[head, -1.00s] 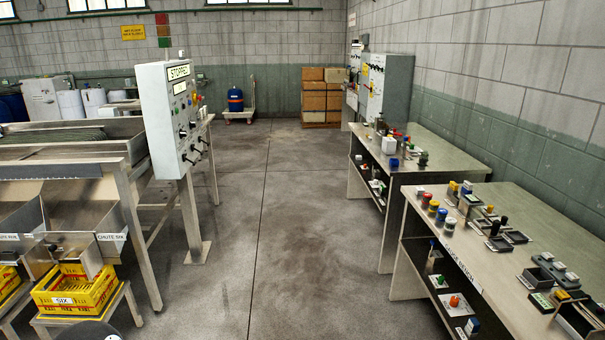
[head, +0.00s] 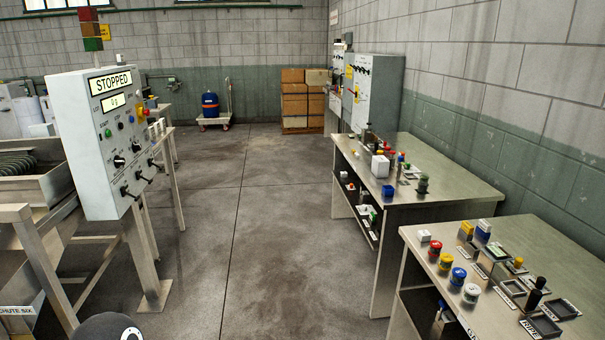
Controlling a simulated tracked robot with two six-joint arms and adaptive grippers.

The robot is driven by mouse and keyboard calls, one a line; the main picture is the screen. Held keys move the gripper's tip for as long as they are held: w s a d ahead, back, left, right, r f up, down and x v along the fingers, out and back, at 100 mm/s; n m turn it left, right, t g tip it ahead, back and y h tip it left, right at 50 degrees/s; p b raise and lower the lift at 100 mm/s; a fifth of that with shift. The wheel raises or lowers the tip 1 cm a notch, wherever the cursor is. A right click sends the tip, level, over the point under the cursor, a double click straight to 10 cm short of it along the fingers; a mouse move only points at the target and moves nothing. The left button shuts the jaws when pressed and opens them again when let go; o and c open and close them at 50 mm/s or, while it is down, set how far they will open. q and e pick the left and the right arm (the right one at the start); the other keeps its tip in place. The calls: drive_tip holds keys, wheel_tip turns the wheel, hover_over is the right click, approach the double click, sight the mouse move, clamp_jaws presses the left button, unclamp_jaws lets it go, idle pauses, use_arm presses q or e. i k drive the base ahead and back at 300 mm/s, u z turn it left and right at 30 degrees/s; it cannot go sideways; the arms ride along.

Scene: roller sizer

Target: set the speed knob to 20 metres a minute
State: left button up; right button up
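The control panel (head: 92,150) is a white box on a post at the left, turned at an angle to me. Its upper display (head: 111,84) reads STOPPED; a smaller display (head: 116,103) below it shows digits too small to read surely. Several black knobs and levers sit on its lower face, among them a round knob (head: 118,161) with a white pointer mark and another knob (head: 136,147) to its right. Their labels are too small to read, so I cannot tell which is the speed knob or where it points. Neither gripper is in view.
Two steel benches with small parts stand at the right, one nearer (head: 540,245) and one farther (head: 450,178). Grey cabinets (head: 378,95) hang on the right wall. The concrete floor (head: 240,240) between panel and benches is clear. A steel frame (head: 40,265) stands left of the panel.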

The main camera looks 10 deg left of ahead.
sight(136, 146)
drive_tip(key=i, duration=1.4)
drive_tip(key=u, duration=0.3)
drive_tip(key=i, duration=1.35)
drive_tip(key=u, duration=0.85)
drive_tip(key=i, duration=1.45)
drive_tip(key=u, duration=0.95)
drive_tip(key=i, duration=0.7)
drive_tip(key=u, duration=0.1)
drive_tip(key=k, duration=0.9)
drive_tip(key=u, duration=0.2)
drive_tip(key=i, duration=0.9)
drive_tip(key=z, duration=0.1)
